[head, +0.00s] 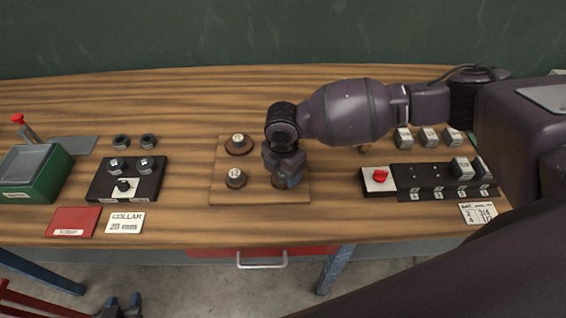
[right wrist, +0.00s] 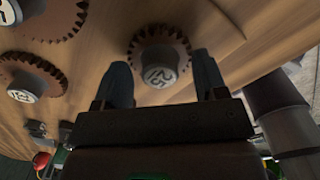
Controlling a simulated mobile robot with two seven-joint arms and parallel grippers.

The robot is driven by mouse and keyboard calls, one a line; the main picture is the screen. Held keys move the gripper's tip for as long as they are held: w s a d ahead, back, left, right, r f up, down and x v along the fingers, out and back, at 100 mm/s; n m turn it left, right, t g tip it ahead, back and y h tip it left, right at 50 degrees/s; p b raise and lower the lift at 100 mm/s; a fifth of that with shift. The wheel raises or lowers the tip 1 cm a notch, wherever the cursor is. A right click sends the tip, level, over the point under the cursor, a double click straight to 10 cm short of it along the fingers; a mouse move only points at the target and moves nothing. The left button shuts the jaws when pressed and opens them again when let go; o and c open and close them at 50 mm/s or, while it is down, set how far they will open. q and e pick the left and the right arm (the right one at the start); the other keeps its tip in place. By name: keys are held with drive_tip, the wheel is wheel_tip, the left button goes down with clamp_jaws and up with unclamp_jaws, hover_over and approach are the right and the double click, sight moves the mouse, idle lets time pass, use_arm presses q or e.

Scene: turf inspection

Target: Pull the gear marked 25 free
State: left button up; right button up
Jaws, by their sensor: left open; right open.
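The gear marked 25 (right wrist: 160,50) is a rusty brown toothed disc with a pale grey hub, lying on a wooden board (head: 222,196). In the head view it is mostly hidden under my right gripper (head: 285,180). In the right wrist view my right gripper (right wrist: 162,75) is open, one blue finger on each side of the hub, with gaps showing on both sides. I cannot tell how low the fingertips are. Two similar gears, the back one (head: 239,147) and the front one (head: 236,179), sit to its left on the board. My left gripper (head: 122,305) is low at the bottom left, away from the table.
A dark block with collars (head: 125,180) and a "COLLAR 20 mm" card (head: 125,223) are at left, near a green box (head: 36,172). A black strip with a red knob (head: 380,176) is right of the board. Bare table lies between board and strip.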

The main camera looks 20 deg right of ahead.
drive_tip(key=shift+f, duration=0.2)
drive_tip(key=c, duration=1)
drive_tip(key=shift+r, duration=0.1)
drive_tip(key=shift+r+p, duration=0.3)
drive_tip(key=shift+p, duration=0.05)
drive_tip(key=shift+r, duration=0.1)
drive_tip(key=shift+r+p, duration=0.6)
drive_tip(key=shift+p, duration=0.1)
drive_tip(key=shift+r, duration=0.1)
